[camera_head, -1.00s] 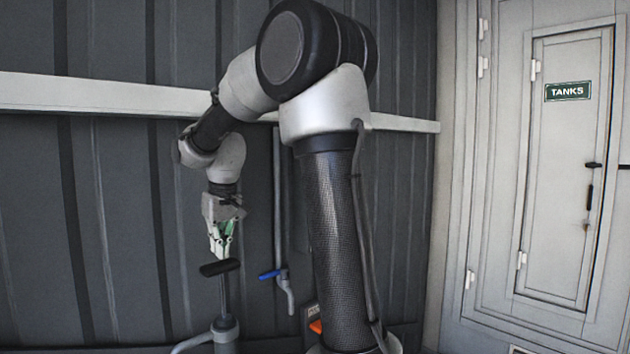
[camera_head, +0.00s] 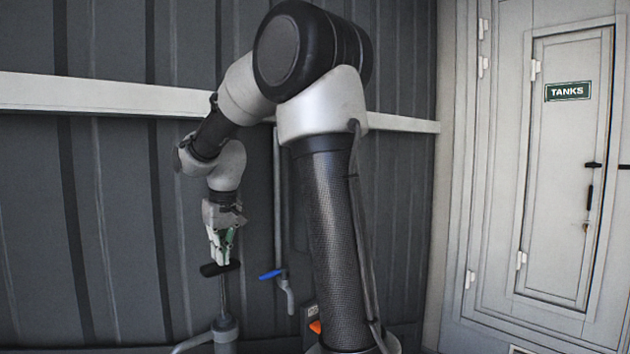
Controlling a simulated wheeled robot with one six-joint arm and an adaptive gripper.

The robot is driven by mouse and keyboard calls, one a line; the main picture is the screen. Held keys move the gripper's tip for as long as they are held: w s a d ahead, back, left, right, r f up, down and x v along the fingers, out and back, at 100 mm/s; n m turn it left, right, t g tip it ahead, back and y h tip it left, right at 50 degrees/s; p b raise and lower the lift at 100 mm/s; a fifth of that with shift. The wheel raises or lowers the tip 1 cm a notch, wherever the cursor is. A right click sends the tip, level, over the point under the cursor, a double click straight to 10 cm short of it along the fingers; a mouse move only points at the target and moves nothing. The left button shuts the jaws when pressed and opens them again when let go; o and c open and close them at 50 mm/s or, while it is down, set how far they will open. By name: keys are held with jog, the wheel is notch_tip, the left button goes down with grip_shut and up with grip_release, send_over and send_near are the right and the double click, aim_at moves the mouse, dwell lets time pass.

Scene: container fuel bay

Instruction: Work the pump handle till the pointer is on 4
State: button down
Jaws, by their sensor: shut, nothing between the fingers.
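The pump handle is a dark crossbar (camera_head: 209,270) on top of a thin upright rod, above the grey pump body (camera_head: 225,328) at the bottom of the view. My gripper (camera_head: 221,263) points down with its fingers shut and nothing between them. Its fingertips are right at the top of the crossbar. I cannot tell whether they touch it. No gauge or pointer shows in this view.
A blue-levered tap (camera_head: 271,274) on a vertical pipe stands just right of the handle. An orange item (camera_head: 316,327) shows low behind my arm. The corrugated wall (camera_head: 110,230) is behind, with a door marked TANKS (camera_head: 560,190) at right.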

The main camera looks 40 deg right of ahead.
aim_at(223, 287)
jog(key=shift+s+f, duration=0.1)
jog(key=shift+f, duration=5.3)
notch_tip(223, 287, up, 12)
jog(key=shift+r, duration=0.25)
jog(key=shift+s+r, duration=0.1)
jog(key=s+f+t, duration=0.1)
jog(key=s+t, duration=0.1)
jog(key=s, duration=2.5)
jog(key=shift+f, duration=0.15)
